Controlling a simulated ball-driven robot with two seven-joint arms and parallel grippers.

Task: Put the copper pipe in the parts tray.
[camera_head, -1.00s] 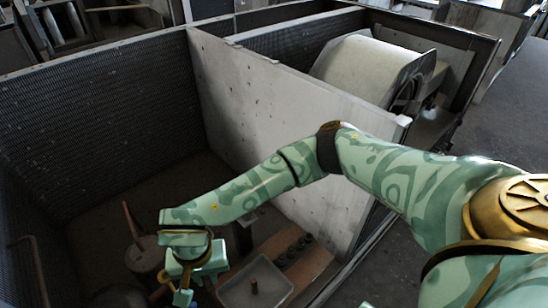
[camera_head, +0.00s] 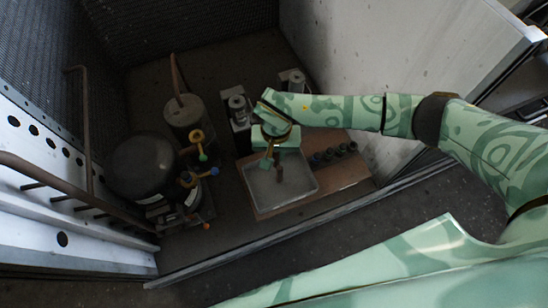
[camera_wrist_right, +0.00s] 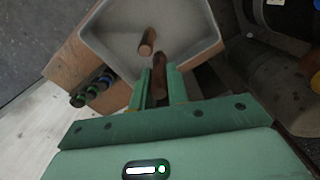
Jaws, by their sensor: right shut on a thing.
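The parts tray (camera_head: 308,186) is a shallow grey tray on a wooden board. It also shows at the top of the right wrist view (camera_wrist_right: 105,45). I cannot tell whether this pipe touches the tray. A separate short copper-coloured piece (camera_wrist_right: 147,38) stands inside the tray, and shows in the head view (camera_head: 279,174). My left gripper is out of view.
The wooden board (camera_head: 345,173) holds several dark round fittings (camera_head: 335,154) right of the tray. A black compressor (camera_head: 140,168), a grey canister (camera_head: 184,110) with an upright copper pipe, and brass valves (camera_head: 197,136) stand left. The housing's front edge (camera_head: 250,240) and light partition (camera_head: 350,60) enclose it.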

